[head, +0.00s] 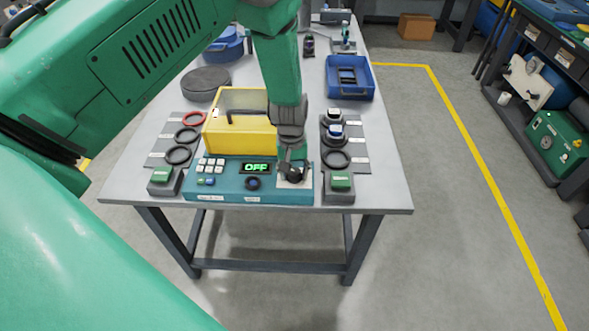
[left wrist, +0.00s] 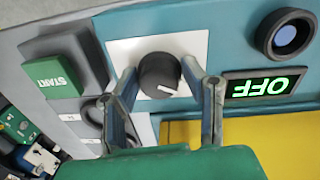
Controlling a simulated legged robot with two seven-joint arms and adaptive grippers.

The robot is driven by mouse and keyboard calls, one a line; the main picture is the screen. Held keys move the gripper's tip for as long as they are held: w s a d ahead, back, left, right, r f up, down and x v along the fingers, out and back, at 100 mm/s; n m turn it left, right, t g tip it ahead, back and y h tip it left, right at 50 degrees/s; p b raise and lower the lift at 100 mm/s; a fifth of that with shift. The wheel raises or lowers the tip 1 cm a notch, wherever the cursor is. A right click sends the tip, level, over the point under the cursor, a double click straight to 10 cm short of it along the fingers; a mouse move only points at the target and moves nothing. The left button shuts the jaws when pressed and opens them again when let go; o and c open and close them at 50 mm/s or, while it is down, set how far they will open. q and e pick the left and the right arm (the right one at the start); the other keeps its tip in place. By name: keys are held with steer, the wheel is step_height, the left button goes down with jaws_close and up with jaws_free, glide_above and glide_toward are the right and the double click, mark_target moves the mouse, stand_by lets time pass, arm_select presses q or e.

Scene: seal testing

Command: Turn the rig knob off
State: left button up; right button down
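The rig (head: 235,194) is a teal control panel at the table's front edge. Its display (head: 256,168) reads OFF in green; it also shows upside down in the left wrist view (left wrist: 265,87). The rig knob (left wrist: 160,74) is round and black with a white mark, on a white plate. My left gripper (left wrist: 159,70) is open, with one finger on each side of the knob. Small gaps seem to show between fingertips and knob; contact is hard to tell. In the head view my left gripper (head: 291,170) comes down over the knob and partly hides it. My right gripper is not in view.
A yellow box (head: 228,137) stands just behind the panel. Green START buttons (head: 340,180) sit at both sides. Rings (head: 177,155) lie on the left mat, and a blue tray (head: 349,92) stands at the back right.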

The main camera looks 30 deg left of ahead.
mark_target(293, 171)
arm_select(q)
steer(key=shift+o, duration=0.2)
steer(key=shift+w+r, duration=0.1)
steer(key=shift+r, duration=0.25)
step_height(293, 171, up, 11)
steer(key=shift+a, duration=0.2)
stand_by(0.4)
